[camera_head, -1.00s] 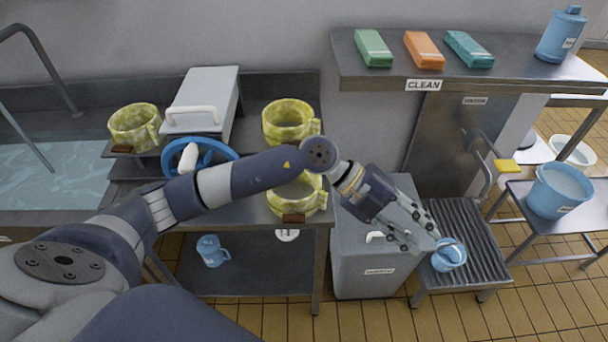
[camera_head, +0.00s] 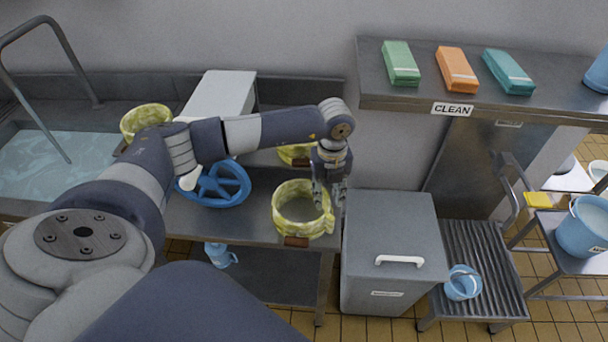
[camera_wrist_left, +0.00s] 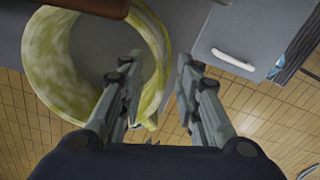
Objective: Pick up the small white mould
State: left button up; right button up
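I cannot make out a small white mould in the views now. My left gripper (camera_head: 328,198) points down at the right side of the front yellow-green marbled pot (camera_head: 275,212), close to its handle. In the left wrist view the gripper (camera_wrist_left: 160,68) is open, its fingers apart with nothing clearly held between them. The left finger overlaps the right rim of the round pot (camera_wrist_left: 42,75), which hides part of it; contact cannot be told. My right gripper is not in view.
A grey bin (camera_head: 395,232) with a white handle stands right of the counter. A ribbed stool (camera_head: 482,250) bears a small blue bucket (camera_head: 462,283). A shelf (camera_head: 400,97) with coloured blocks overhangs at the right. A blue wheel (camera_head: 222,184) lies left of the pot.

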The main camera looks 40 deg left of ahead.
pick_arm(q)
notch_tip(320, 180, down, 4)
jog(key=shift+s+d+f+p, duration=0.1)
jog(key=shift+f+p, duration=0.15)
jog(key=shift+p, duration=0.85)
jog(key=shift+f, duration=0.3)
grip_shut()
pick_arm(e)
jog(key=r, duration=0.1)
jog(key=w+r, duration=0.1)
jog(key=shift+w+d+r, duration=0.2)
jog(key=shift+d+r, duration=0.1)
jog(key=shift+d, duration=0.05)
